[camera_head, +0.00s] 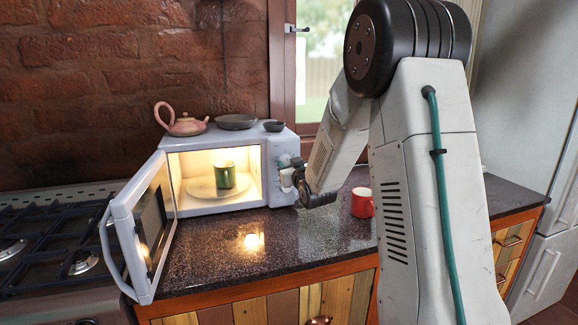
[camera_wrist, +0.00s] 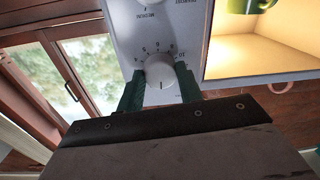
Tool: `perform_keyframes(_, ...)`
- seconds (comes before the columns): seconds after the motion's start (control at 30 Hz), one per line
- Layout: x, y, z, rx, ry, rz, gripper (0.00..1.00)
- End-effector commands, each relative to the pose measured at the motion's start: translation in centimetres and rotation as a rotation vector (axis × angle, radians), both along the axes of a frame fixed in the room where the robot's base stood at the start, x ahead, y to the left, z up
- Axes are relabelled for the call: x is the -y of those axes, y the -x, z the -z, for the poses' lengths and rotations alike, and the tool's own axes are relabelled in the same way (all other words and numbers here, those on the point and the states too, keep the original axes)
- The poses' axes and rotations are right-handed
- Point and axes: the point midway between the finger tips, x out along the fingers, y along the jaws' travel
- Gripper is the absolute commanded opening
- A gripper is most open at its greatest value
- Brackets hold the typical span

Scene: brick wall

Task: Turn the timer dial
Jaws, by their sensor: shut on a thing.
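The microwave (camera_head: 229,138) stands on the dark counter with its door (camera_head: 146,225) swung open to the left and its inside lit. The timer dial (camera_wrist: 160,72), a round white knob with numbers around it, sits on the control panel. My gripper (camera_wrist: 160,88) has its two green fingers on either side of the dial, shut on it. A green mug (camera_head: 225,175) stands on the plate inside.
A pink teapot (camera_head: 181,122), a dark pan (camera_head: 236,121) and a small bowl (camera_head: 274,126) are on top of the microwave. A red mug (camera_head: 362,203) stands on the counter to the right of my wrist. A gas stove (camera_head: 60,245) is at left. The front counter is clear.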

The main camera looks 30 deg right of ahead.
Motion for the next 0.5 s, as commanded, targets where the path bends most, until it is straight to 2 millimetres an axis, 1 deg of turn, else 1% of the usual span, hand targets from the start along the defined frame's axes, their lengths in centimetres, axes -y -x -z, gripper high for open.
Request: perform_keyframes(0.5, -0.05, -0.02, 0.05, 0.092, -0.318, 0.000, 0.13)
